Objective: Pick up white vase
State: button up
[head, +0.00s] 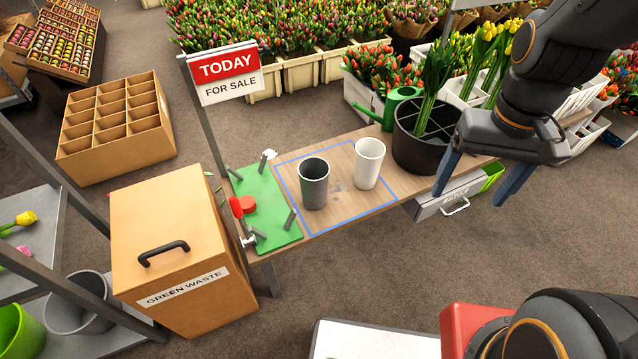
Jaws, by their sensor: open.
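The white vase (369,165) stands upright on the wooden table (340,218), inside a blue outlined square. A dark grey vase (314,185) stands upright to its left, a small gap apart. My gripper (478,190) is open and empty at the right, in front of the black bucket. It is apart from the white vase, with its fingers pointing down.
A black divided bucket (425,160) with green stems stands right of the white vase, a green watering can (398,105) behind it. A green mat (265,205) with red and grey parts lies at the table's left end. A brown green-waste box (180,255) stands further left.

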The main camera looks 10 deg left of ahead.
aim_at(370, 153)
jog(key=z, duration=1.8)
jog(key=k, duration=0.7)
jog(key=u, duration=2.3)
